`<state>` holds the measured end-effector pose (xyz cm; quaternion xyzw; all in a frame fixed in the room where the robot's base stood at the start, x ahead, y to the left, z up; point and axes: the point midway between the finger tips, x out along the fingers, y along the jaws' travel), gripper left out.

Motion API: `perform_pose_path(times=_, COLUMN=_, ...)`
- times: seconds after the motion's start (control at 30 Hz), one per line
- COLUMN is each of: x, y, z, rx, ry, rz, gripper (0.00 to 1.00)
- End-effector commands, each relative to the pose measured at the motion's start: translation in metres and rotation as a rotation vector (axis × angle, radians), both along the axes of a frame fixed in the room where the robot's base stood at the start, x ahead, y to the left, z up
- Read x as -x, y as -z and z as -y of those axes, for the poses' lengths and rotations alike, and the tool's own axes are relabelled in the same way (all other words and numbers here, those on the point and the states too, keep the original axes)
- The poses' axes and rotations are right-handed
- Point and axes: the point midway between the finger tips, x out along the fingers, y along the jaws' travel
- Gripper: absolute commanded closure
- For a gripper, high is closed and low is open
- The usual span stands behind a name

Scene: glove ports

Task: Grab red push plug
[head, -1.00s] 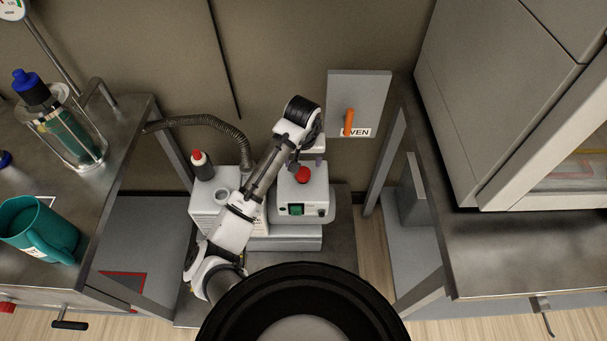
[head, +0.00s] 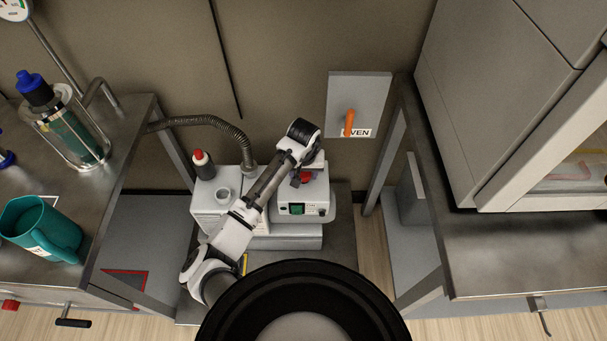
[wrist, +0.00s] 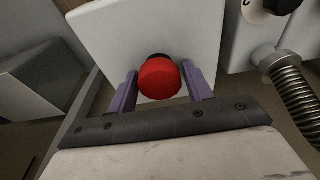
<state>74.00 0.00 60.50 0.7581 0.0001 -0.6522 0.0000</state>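The red push plug (head: 306,177) sits on top of the white pump unit (head: 300,212), partly hidden by my arm in the head view. In the wrist view the round red plug (wrist: 160,79) shows in front of a pale panel, with a dark collar behind it. My gripper (wrist: 160,72) is open, with one purple finger left of the plug and one right of it. A gap shows on each side, so the fingers do not visibly touch it. In the head view my fingers are mostly hidden by the wrist.
A wall box with an orange handle (head: 349,121) is behind. Benches flank the pump on both sides; the left one holds a teal mug (head: 42,229).

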Motion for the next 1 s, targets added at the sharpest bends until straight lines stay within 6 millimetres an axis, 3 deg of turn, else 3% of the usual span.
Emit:
perform_pose_path(times=0.03, x=0.0, y=0.0, z=0.0, rx=0.0, ry=0.0, rz=0.0, gripper=0.57)
perform_pose_path(times=0.23, x=0.0, y=0.0, z=0.0, rx=0.0, ry=0.0, rz=0.0, gripper=0.81)
perform_pose_path(times=0.63, x=-0.001, y=-0.01, z=0.001, rx=0.001, ry=0.001, rz=0.002, gripper=0.81)
perform_pose_path(times=0.87, x=-0.001, y=-0.049, z=0.001, rx=0.002, ry=0.002, rz=0.005, gripper=0.81)
perform_pose_path(times=1.0, x=-0.001, y=-0.09, z=0.001, rx=0.001, ry=0.004, rz=0.006, gripper=0.81)
